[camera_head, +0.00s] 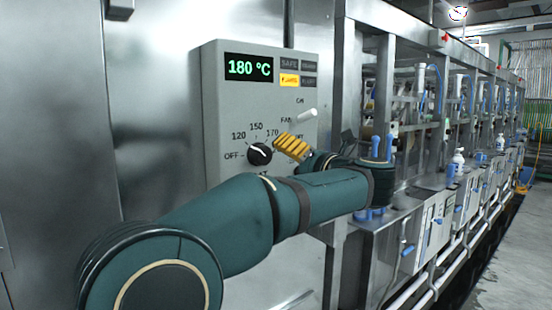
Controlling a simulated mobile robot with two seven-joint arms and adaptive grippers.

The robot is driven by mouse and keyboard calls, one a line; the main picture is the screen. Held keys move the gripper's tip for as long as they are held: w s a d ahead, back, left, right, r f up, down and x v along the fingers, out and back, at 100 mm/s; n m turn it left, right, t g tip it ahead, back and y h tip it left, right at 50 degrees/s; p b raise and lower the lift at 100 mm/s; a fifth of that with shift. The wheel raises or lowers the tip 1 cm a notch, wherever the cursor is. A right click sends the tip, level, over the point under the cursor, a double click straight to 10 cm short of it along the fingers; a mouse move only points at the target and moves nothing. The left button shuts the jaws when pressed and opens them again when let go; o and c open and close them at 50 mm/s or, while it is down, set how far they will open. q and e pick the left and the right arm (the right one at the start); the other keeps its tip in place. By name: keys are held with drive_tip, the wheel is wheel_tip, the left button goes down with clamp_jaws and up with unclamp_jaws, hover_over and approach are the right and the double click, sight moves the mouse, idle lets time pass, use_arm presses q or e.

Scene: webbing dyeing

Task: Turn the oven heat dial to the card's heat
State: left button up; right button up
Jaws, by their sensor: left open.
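The oven heat dial (260,153) is a small black knob on the grey control panel (214,115). Labels OFF, 120, 150 and 170 show around it, and part of its scale is hidden behind my arm. I cannot tell for sure which mark its pointer faces. The green display (248,67) above reads 180 °C. My left gripper (291,147) is open, with a ribbed yellow finger pad just right of the dial, seemingly apart from it. The rest of this gripper is partly hidden by my own wrist. I cannot make out the card. My right gripper is not in view.
A white lever (300,115) sticks out by the FAN label, just above my left gripper. An amber lamp (289,80) is lit beside the display. A metal-framed machine line (425,215) runs back on the right, with a bare floor strip (508,265) beside it.

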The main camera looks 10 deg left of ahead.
use_arm(q)
drive_tip(key=shift+v, duration=1.5)
drive_tip(key=w+f+m+t+h, duration=0.2)
drive_tip(key=w+f+m+t, duration=0.15)
drive_tip(key=f+m, duration=0.35)
drive_tip(key=w+f+m+t+h, duration=0.2)
drive_tip(key=w+f+m, duration=0.25)
drive_tip(key=f, duration=0.45)
wheel_tip(320, 180, down, 22)
drive_tip(key=s+m+g+h, duration=0.2)
drive_tip(key=m+h, duration=0.6)
drive_tip(key=m, duration=0.3)
drive_tip(key=s+f+m+g+h, duration=0.25)
drive_tip(key=s+f+m, duration=0.2)
drive_tip(key=f, duration=0.65)
drive_tip(key=s+f+m+g+h, duration=0.2)
drive_tip(key=s+f+g, duration=0.3)
drive_tip(key=s, duration=0.9)
drive_tip(key=s+f+m+g+h, duration=0.1)
drive_tip(key=s+f+m+g, duration=0.3)
drive_tip(key=s+f, duration=0.6)
drive_tip(key=s+g, duration=0.1)
drive_tip(key=s, duration=0.3)
drive_tip(key=shift+a+m+h, duration=0.3)
drive_tip(key=shift+h, duration=0.05)
